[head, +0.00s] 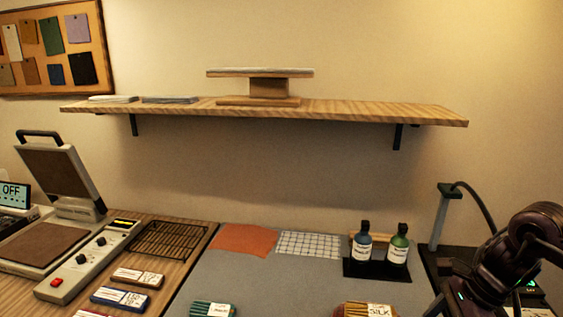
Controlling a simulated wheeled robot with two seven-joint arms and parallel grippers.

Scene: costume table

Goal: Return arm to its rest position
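My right arm (528,232) comes in at the lower right, dark and bent, with its lower part running down and left toward the bottom edge. Small green lights show on it. Its gripper end is at or below the bottom edge, and I cannot make out whether the fingers are open or shut, or whether they hold anything. My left arm and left gripper are not in view.
A heat press (52,245) stands open at left beside a wire rack (160,240). Labelled packets (120,298) lie in front. Two bottles (397,245) stand in a black holder near my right arm, left of a grey post (440,220). A shelf (350,108) hangs above. The grey mat's middle is clear.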

